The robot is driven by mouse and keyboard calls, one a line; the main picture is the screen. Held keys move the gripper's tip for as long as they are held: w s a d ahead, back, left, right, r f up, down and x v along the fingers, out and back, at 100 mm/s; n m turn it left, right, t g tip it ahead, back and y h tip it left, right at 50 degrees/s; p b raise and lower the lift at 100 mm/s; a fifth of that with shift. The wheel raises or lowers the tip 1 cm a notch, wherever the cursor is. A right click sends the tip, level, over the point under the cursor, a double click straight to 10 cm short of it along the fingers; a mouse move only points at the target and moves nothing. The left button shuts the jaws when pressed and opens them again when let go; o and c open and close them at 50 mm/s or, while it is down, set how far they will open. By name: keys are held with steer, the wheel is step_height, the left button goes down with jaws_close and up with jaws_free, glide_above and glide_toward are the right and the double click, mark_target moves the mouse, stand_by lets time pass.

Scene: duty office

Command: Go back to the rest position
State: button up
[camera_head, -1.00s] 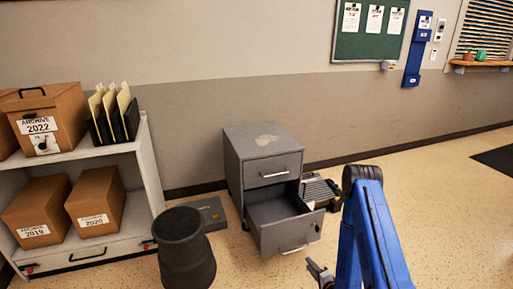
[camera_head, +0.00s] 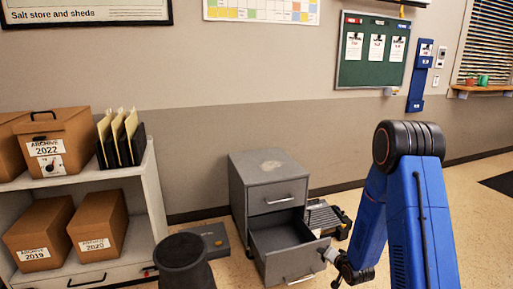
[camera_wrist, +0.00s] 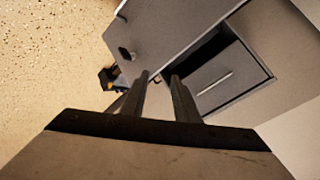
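My gripper (camera_head: 336,268) is at the lower right of the head view, beside the front right corner of the open drawer. In the wrist view its two fingers (camera_wrist: 160,78) stand apart with nothing between them. The grey filing cabinet (camera_head: 268,190) stands against the wall. Its lower drawer (camera_head: 290,262) is pulled out and its upper drawer is shut. The cabinet also fills much of the wrist view (camera_wrist: 180,35). My blue arm is folded upward on the right of the head view.
A dark waste bin (camera_head: 184,262) stands left of the cabinet, with a flat grey case (camera_head: 208,236) behind it. A white shelf (camera_head: 152,190) with archive boxes (camera_head: 68,142) is at the left. A dark grey object (camera_head: 327,217) lies right of the cabinet. Floor at the right is clear.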

steer(key=s+d+r+n+g+h, duration=0.1)
steer(key=s+r+n+g, duration=0.1)
steer(key=s+r, duration=0.75)
steer(key=s+d+r+n+g+h, duration=0.15)
steer(key=s+r, duration=0.25)
steer(key=r, duration=1)
steer(key=s+a+r+n+g, duration=0.1)
steer(key=s+r, duration=0.2)
steer(key=s, duration=0.7)
steer(key=s+a+r+n+g, duration=0.1)
steer(key=s+r, duration=0.3)
steer(key=s, duration=0.6)
steer(key=s+a+r+n+g, duration=0.1)
steer(key=s+r, duration=0.2)
steer(key=s, duration=0.8)
steer(key=shift+a+r+n, duration=0.25)
steer(key=shift+r+n, duration=0.05)
steer(key=shift+n, duration=0.05)
